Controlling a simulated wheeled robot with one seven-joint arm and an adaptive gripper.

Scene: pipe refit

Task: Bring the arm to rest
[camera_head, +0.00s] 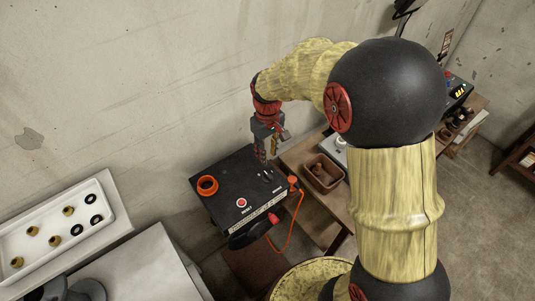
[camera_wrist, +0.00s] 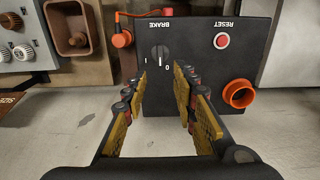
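My gripper (camera_head: 262,155) hangs at the end of my bent arm, above the black control box (camera_head: 215,200) in the head view. In the wrist view my gripper (camera_wrist: 165,100) is open, its two yellow-padded fingers apart with nothing between them. The control box (camera_wrist: 195,60) lies beyond the fingertips, with a brake knob (camera_wrist: 160,56) just past the gap between them. Whether the fingers touch the box cannot be told.
The box bears a red reset button (camera_wrist: 222,40) and an orange ring (camera_wrist: 239,94). An orange cable (camera_head: 297,222) hangs from it. A brown bin (camera_head: 322,173) stands on the bench to the right. A white tray (camera_head: 103,232) with small fittings is at left.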

